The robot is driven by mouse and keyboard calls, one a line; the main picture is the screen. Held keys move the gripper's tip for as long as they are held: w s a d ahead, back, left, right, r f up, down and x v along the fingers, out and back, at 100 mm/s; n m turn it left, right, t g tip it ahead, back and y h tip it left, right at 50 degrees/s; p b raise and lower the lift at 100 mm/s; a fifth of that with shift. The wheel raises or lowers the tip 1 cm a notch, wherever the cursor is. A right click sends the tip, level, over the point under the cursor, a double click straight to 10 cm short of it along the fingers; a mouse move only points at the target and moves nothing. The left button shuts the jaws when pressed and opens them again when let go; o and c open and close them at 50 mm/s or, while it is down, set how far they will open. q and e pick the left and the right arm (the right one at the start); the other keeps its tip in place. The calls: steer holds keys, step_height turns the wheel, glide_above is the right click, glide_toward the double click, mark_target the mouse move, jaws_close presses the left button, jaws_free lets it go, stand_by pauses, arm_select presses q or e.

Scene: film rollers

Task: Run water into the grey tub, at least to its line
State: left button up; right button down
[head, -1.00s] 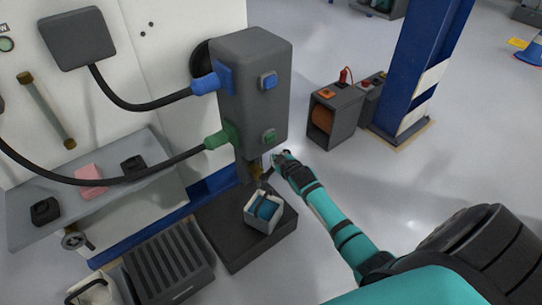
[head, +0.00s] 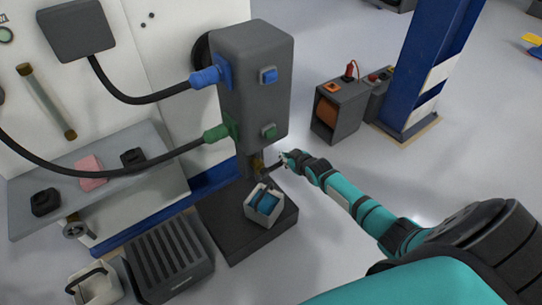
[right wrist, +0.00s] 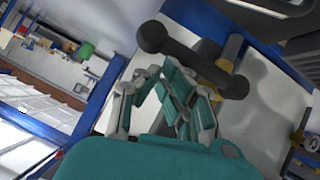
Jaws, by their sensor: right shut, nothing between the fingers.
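The small light grey tub (head: 252,212) stands on a dark block below the grey tap column (head: 252,85). Blue shows inside it; I cannot make out a line or the level against it. A brass tap (head: 257,164) with a dark lever (head: 270,166) sits low on the column, above the tub. My right gripper (head: 285,158) is at the lever's outer end. In the right wrist view the gripper (right wrist: 172,82) is shut and empty beside the dark lever (right wrist: 190,65), with the brass part (right wrist: 230,50) behind. Running water cannot be made out. My left gripper is out of view.
The dark block (head: 238,240) carries the tub. Blue and green hose fittings (head: 206,77) stick out left of the column.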

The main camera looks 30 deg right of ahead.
stand_by(0.6)
steer(key=d+v, duration=0.1)
steer(key=v, duration=1.1)
steer(key=shift+a, duration=0.45)
steer(key=shift+f, duration=0.1)
